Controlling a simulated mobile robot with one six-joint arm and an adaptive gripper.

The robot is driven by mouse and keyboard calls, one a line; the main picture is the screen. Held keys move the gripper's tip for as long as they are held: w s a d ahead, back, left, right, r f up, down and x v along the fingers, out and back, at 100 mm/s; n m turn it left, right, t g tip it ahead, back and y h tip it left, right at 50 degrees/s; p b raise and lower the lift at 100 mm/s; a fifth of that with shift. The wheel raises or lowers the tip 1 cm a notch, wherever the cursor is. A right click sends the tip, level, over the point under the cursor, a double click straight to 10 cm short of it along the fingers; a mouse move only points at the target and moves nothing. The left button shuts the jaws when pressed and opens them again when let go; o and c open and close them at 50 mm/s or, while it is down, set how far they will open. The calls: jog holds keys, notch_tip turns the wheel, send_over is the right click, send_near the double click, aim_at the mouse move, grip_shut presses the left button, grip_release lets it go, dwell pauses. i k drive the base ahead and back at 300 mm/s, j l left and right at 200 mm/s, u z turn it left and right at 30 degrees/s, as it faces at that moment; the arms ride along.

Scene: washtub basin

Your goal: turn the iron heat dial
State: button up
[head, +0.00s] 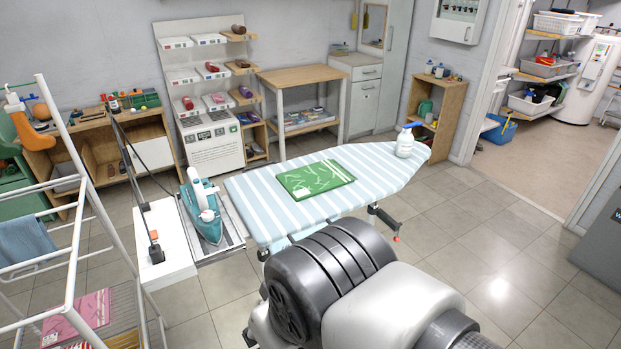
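A teal iron (209,230) with a white handle (196,188) stands on the striped rest at the left end of the ironing board. A small whitish round part (207,215) shows on the iron's body below the handle. It may be the heat dial, but it is too small to tell, and no setting can be read. Large grey and white links of my own arm fill the lower middle of the head view, right of the iron. My gripper is not in view.
The striped ironing board (245,203) carries a green patterned cloth (316,179) and a white spray bottle (404,143). A white block (165,238) with a dark upright pole stands left of the iron. A white drying rack (72,250) stands further left.

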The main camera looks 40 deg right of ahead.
aim_at(207, 215)
jog(key=i+l+z, duration=0.1)
jog(key=i+l, duration=0.15)
jog(key=l, duration=0.25)
jog(key=i+l, duration=0.3)
jog(key=l, duration=0.2)
jog(key=i+l+z, duration=0.15)
jog(key=i+l, duration=0.15)
jog(key=l, duration=0.15)
jog(key=j, duration=1.55)
